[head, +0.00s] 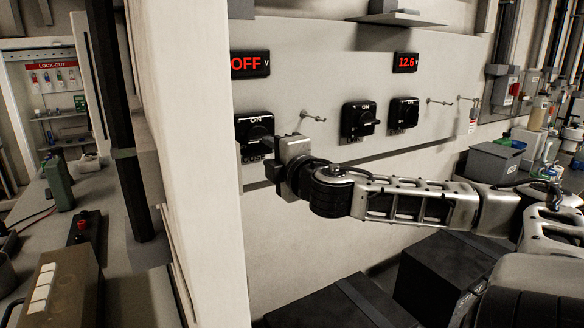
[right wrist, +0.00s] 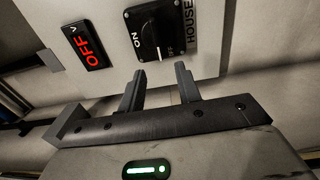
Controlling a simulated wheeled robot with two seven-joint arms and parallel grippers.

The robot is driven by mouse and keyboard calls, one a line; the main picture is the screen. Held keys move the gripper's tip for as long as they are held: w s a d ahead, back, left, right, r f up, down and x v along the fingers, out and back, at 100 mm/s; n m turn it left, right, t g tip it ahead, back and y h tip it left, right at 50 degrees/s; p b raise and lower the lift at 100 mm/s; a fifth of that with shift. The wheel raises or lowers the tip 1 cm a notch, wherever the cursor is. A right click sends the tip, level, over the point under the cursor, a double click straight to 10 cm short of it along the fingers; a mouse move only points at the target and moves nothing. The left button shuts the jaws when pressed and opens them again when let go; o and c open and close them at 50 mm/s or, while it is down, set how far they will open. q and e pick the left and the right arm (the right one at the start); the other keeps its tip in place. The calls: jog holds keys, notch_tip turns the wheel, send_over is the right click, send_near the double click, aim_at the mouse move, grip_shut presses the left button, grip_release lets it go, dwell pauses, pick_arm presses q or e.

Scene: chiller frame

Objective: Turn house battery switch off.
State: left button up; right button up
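The house battery switch (head: 255,128) is a black square plate with a rotary knob on the pale panel, at the left of a row. In the head view the gripper (head: 275,160) hides part of the label. My left gripper is out of view.
Two similar switches (head: 358,119) (head: 404,114) stand to the right, below a display reading 12.6 (head: 405,62). A small peg (head: 313,117) sticks out between the switches. A white post (head: 190,150) stands close on the left. Black boxes (head: 345,300) lie below.

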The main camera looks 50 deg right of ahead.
jog(key=v, duration=0.7)
jog(key=shift+s+p, duration=0.3)
jog(key=shift+p, duration=0.15)
